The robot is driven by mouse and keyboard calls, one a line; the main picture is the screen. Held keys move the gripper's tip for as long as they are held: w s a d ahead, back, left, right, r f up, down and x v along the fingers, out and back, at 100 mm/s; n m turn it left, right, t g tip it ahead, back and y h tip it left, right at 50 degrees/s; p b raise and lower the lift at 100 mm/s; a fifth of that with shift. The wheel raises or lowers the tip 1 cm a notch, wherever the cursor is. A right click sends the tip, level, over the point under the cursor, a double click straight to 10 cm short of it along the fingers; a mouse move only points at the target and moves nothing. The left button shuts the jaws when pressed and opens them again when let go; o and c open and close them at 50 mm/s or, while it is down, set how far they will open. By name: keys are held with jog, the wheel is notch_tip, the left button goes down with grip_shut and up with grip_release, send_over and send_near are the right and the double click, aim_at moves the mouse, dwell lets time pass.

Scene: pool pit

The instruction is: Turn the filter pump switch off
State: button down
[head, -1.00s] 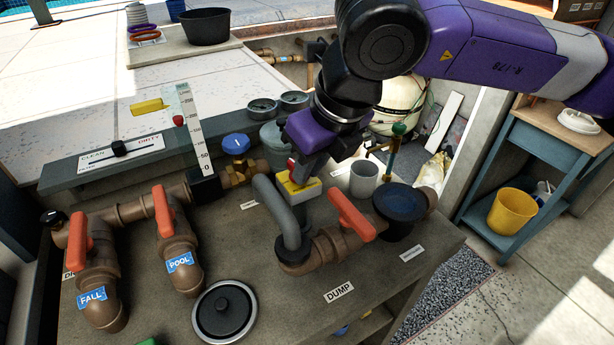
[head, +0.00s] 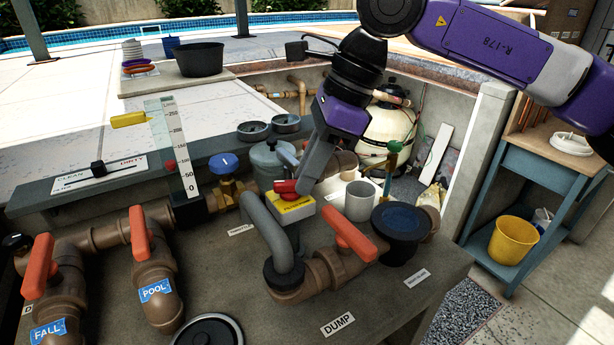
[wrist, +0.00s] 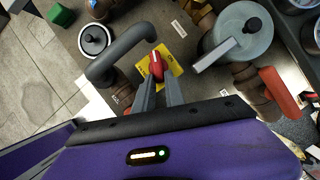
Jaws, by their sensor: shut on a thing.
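The pump switch is a yellow-topped box (head: 297,208) with a red knob (head: 286,187), standing on the bench behind the grey bent pipe. In the wrist view the red knob (wrist: 156,66) sits over the yellow plate (wrist: 168,60). My gripper (head: 295,188) reaches down to the knob from above, and its fingertips close on it. In the wrist view my gripper (wrist: 158,80) has its two fingers at the near end of the knob. The writing on the yellow plate is too small to read, and the fingers hide part of the knob.
The grey bent pipe (head: 265,228) stands close in front of the switch. A grey cup (head: 360,200) and a dark blue-topped fitting (head: 402,225) are to the right. An orange-handled dump valve (head: 348,236) is in front. A blue-knobbed valve (head: 224,163) is to the left.

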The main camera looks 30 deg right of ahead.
jog(key=n+g, duration=0.1)
jog(key=n, duration=0.1)
jog(key=w+n+p, duration=0.1)
jog(key=n, duration=0.2)
jog(key=shift+w+d+r+g, duration=0.1)
jog(key=shift+g, duration=0.3)
dwell(0.4)
jog(key=c, duration=1.4)
grip_release()
jog(key=v, duration=0.7)
jog(key=shift+d+r, duration=0.3)
jog(key=shift+w, duration=0.1)
